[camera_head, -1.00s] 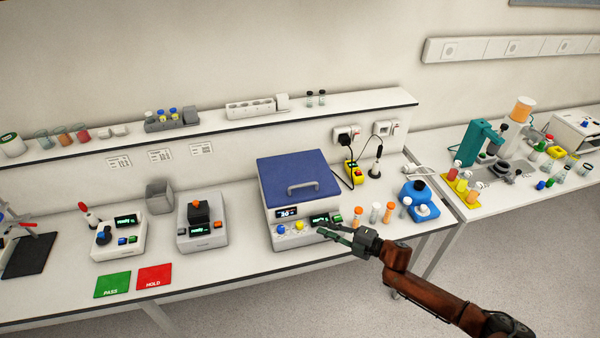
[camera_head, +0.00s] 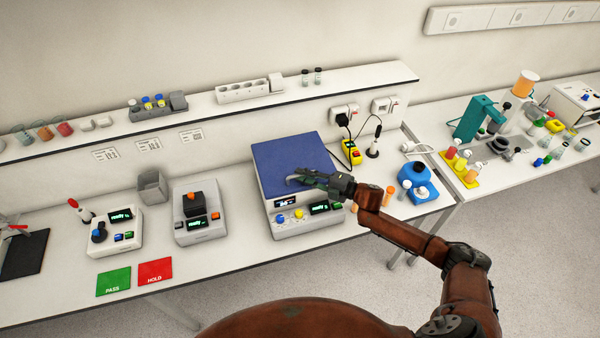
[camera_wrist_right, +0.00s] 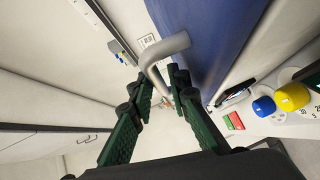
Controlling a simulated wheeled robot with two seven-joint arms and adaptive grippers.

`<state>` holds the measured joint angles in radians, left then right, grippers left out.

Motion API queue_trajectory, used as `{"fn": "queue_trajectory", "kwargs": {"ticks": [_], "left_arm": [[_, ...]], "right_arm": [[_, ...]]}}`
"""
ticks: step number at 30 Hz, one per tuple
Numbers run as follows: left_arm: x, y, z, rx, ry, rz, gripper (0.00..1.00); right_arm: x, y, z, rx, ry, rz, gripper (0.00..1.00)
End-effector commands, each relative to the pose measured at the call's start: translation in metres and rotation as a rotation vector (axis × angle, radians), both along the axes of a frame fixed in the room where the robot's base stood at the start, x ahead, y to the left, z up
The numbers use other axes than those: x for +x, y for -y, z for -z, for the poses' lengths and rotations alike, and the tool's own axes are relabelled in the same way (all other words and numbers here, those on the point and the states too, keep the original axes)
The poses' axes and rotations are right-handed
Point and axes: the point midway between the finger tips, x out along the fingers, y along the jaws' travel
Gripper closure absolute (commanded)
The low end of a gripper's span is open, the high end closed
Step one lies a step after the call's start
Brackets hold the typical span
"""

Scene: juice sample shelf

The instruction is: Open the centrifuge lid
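The centrifuge (camera_head: 300,222) is a white box with a display, coloured knobs and a blue lid (camera_head: 290,156) on top, which lies shut. My right gripper (camera_head: 306,179) is over the lid's front part at the handle. In the right wrist view its green-padded fingers (camera_wrist_right: 162,88) are apart, with the handle's bend just ahead of and between the tips. I cannot tell if they touch it. My left gripper is not in view.
Orange-capped vials (camera_head: 388,194) and a blue device (camera_head: 420,184) stand right of the centrifuge. A yellow box (camera_head: 352,153) with a cable is behind on the right. A grey instrument (camera_head: 197,212) stands to the left. A shelf (camera_head: 225,108) runs along the wall behind.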

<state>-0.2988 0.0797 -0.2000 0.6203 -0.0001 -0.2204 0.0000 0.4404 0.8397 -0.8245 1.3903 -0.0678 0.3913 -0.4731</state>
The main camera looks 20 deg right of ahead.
Motion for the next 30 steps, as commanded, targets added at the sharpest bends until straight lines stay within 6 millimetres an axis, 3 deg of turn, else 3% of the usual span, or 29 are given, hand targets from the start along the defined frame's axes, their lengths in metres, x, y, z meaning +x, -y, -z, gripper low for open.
{"fn": "queue_trajectory", "kwargs": {"ticks": [13,21,30], "left_arm": [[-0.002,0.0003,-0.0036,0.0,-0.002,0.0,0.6],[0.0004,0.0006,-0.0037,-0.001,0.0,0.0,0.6],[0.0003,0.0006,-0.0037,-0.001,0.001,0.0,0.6]], "right_arm": [[0.0091,-0.0084,0.0032,-0.001,-0.001,0.004,0.84],[0.0089,-0.0084,0.0032,-0.001,-0.001,0.004,1.0],[0.0085,-0.0087,0.0036,-0.001,-0.002,0.003,1.0]]}}
